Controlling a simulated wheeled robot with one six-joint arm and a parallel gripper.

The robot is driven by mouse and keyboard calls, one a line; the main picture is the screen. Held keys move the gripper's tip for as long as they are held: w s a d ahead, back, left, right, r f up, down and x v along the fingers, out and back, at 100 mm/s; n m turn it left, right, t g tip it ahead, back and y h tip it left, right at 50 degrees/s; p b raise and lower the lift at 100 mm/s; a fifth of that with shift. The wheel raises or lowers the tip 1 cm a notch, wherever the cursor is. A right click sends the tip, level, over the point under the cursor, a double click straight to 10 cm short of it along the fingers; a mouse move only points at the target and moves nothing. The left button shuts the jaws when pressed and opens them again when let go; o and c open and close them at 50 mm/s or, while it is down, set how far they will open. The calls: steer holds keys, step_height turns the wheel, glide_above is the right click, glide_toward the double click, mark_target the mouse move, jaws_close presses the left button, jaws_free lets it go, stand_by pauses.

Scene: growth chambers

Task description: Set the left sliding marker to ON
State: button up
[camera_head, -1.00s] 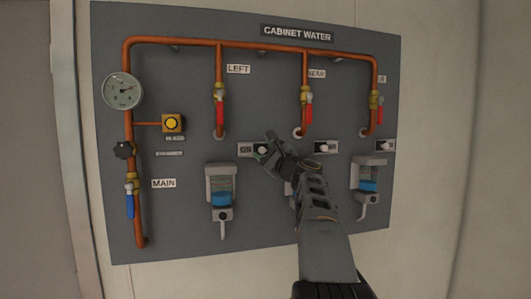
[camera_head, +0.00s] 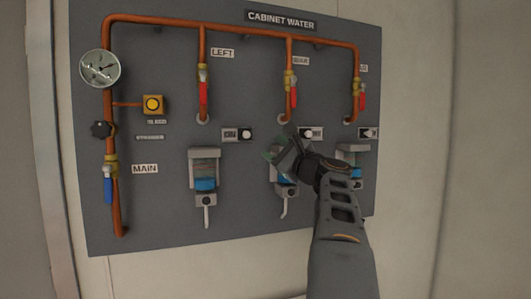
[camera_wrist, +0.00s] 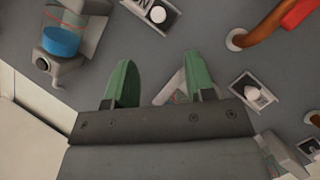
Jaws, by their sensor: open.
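The left sliding marker (camera_head: 231,134) is a small plate on the grey panel, right of the LEFT pipe's lower end. Its round white knob (camera_head: 247,134) sits at the right end, with lettering that looks like ON uncovered to its left. In the wrist view the left marker (camera_wrist: 139,8) is at the top, its knob (camera_wrist: 158,14) clear of the fingers. My gripper (camera_head: 281,151) is open and empty, right of and below the left marker, in front of the rear vial holder. Its green fingertips (camera_wrist: 157,78) are apart and not touching the knob.
The rear marker (camera_head: 317,133) is close above my gripper; the right marker (camera_head: 367,133) is farther right. A left vial holder (camera_head: 205,154) with blue contents hangs below the left marker. Red-handled valves (camera_head: 203,95) and copper pipes (camera_head: 160,25) stand out from the panel.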

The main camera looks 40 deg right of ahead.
steer(key=shift+v, duration=0.8)
step_height(320, 180, down, 11)
steer(key=w+n+g+h, duration=0.1)
steer(key=n+g, duration=0.3)
steer(key=s+a+f+n+g+y, duration=0.1)
steer(key=a+f+n+g, duration=0.35)
steer(key=f, duration=0.45)
steer(key=s+a+f+n+g, duration=0.1)
steer(key=a+f+n+g, duration=0.3)
steer(key=f, duration=0.4)
steer(key=s+a+f+n+g, duration=0.2)
steer(key=s+a+f+n, duration=0.3)
steer(key=a, duration=0.4)
steer(key=s+a+f+n+g, duration=0.2)
steer(key=s+a+f+n, duration=0.4)
steer(key=a+f+n, duration=0.2)
steer(key=shift+a+f+n+h, duration=0.25)
steer(key=shift+a+n+h, duration=0.15)
steer(key=shift+a, duration=0.6)
steer(key=shift+s, duration=0.1)
steer(key=shift+d, duration=0.1)
